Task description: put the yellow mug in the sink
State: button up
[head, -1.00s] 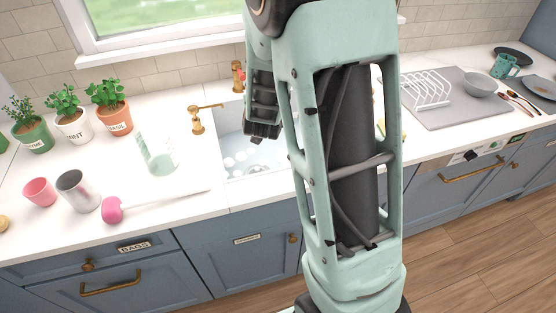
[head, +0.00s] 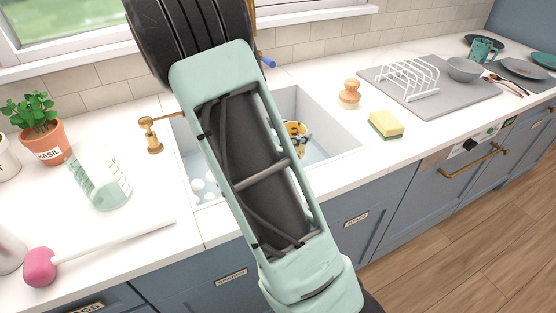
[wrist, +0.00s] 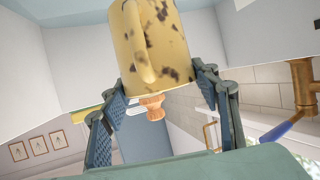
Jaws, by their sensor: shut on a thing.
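The yellow mug with dark blotches (wrist: 165,40) is held between the two fingers of my gripper (wrist: 160,75) in the wrist view. Its handle faces the camera. In the head view a part of the mug (head: 296,130) shows just right of my arm, within the outline of the sink (head: 322,108). I cannot tell how far it is above the basin floor. My arm hides the middle of the sink and most of the gripper in the head view.
White suds (head: 203,188) lie at the sink's left. A brass dispenser (head: 152,138) stands left of it. A wooden brush (head: 349,93), a sponge (head: 385,124) and a dish rack (head: 405,78) are on the right.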

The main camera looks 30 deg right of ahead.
jog(key=shift+f+b, duration=0.7)
jog(key=shift+f, duration=2.6)
jog(key=shift+f, duration=0.2)
jog(key=o, duration=1.4)
jog(key=shift+o, duration=0.2)
jog(key=shift+r, duration=0.2)
jog(key=p+v, duration=0.2)
jog(key=v, duration=1)
